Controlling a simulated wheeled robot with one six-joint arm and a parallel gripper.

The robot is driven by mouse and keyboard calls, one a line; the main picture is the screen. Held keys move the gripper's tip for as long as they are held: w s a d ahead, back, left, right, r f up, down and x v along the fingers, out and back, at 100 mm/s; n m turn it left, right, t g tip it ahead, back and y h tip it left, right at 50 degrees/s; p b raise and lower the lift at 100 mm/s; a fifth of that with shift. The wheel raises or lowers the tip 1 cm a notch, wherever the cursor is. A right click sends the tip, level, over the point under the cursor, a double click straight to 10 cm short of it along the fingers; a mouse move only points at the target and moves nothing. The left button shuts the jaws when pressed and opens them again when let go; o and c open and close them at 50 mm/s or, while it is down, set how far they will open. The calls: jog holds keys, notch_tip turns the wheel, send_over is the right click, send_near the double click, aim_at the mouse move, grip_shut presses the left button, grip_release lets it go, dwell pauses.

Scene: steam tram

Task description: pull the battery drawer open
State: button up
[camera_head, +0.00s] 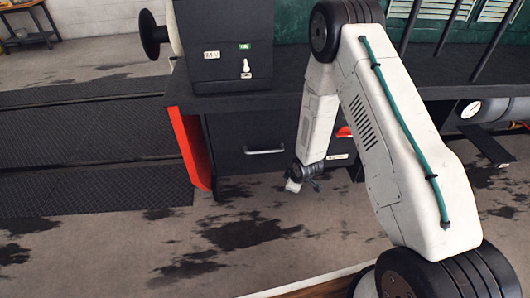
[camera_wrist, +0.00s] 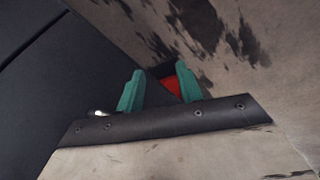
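The drawer (camera_head: 240,133) is a dark box front under the black platform, with a silver bar handle (camera_head: 264,151) across it. It looks shut. My gripper (camera_head: 304,185) hangs low, to the right of and below the handle and apart from it. In the wrist view its two teal fingers (camera_wrist: 160,80) stand apart with nothing held between them. A dark flat surface fills the left of that view. A small shiny piece by the left finger may be part of the handle; I cannot tell.
A red-orange panel (camera_head: 190,147) stands left of the drawer. A dark box with a switch (camera_head: 231,50) sits on the platform above. A pressure gauge (camera_head: 471,109) is at right. The stained floor (camera_head: 240,235) in front is clear.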

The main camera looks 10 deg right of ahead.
jog(key=w+a+f+n+t+y, duration=0.1)
jog(key=w+a+f+n+t, duration=0.15)
jog(key=f+t, duration=0.2)
jog(key=n+t+y, duration=0.3)
jog(key=n+t, duration=0.3)
send_near(265, 152)
jog(key=w, duration=0.3)
jog(key=x, duration=0.8)
jog(key=shift+s+a+f, duration=0.15)
jog(key=shift+a+f, duration=0.1)
jog(key=shift+f, duration=0.1)
grip_shut()
